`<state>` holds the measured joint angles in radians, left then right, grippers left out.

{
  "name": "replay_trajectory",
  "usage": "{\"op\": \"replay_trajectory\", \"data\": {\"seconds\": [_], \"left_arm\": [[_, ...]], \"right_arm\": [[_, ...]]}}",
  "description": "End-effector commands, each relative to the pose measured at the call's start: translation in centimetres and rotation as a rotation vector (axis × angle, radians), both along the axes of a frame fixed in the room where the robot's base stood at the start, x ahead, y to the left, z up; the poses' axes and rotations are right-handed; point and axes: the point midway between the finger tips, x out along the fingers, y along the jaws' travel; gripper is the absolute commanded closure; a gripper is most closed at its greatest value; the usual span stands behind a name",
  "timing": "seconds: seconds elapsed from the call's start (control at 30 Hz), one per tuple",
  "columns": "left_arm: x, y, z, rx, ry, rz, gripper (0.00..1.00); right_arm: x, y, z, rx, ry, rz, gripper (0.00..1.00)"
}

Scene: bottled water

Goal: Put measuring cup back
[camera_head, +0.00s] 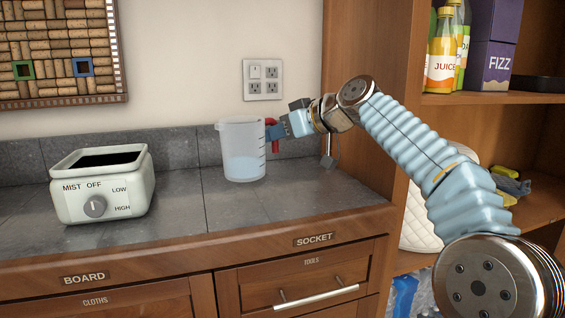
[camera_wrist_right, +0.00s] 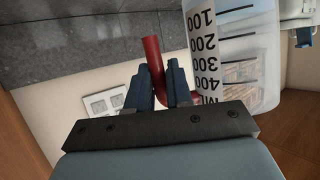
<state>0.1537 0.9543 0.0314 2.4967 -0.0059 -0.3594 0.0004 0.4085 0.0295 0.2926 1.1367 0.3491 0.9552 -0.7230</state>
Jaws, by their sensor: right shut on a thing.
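The clear measuring cup (camera_head: 241,150) is upright over the middle of the grey counter, with some pale liquid or tint in its lower part. I cannot tell whether its base touches the counter. My right gripper (camera_head: 277,130) comes from the right and is shut on the cup's red handle. In the right wrist view the gripper (camera_wrist_right: 162,85) has the red handle (camera_wrist_right: 152,58) between its fingers, and the cup (camera_wrist_right: 237,62) shows its marks beside them. My left gripper is not in view.
A white humidifier-like box (camera_head: 102,185) with a dial stands left on the counter (camera_head: 185,215). A wooden shelf (camera_head: 455,98) with juice bottles (camera_head: 441,55) and a purple FIZZ box (camera_head: 492,67) is at right. Free counter lies between box and cup and in front of the cup.

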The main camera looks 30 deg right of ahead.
Motion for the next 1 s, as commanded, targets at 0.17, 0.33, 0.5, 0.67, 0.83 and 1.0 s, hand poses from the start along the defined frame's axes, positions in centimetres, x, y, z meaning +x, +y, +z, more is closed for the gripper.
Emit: {"op": "replay_trajectory", "data": {"seconds": [0.17, 0.33, 0.5, 0.67, 0.83, 1.0], "left_arm": [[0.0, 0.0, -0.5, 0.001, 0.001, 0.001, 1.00], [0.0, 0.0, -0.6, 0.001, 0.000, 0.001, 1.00], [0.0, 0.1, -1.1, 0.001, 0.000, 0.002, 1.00], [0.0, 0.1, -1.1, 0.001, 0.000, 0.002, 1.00], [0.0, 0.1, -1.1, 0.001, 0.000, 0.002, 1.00], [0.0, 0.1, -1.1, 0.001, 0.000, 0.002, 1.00]], "right_arm": [[0.8, -1.7, -2.3, 0.000, -0.002, -0.001, 1.00], [1.3, -2.6, -3.5, 0.000, 0.000, -0.001, 1.00], [1.3, -2.7, -6.1, 0.001, 0.000, 0.000, 1.00], [1.3, -2.7, -6.7, 0.001, -0.002, 0.000, 1.00], [1.3, -2.7, -6.7, 0.000, 0.000, 0.001, 0.74], [1.3, -2.7, -6.7, -0.001, -0.001, 0.000, 0.54]]}}
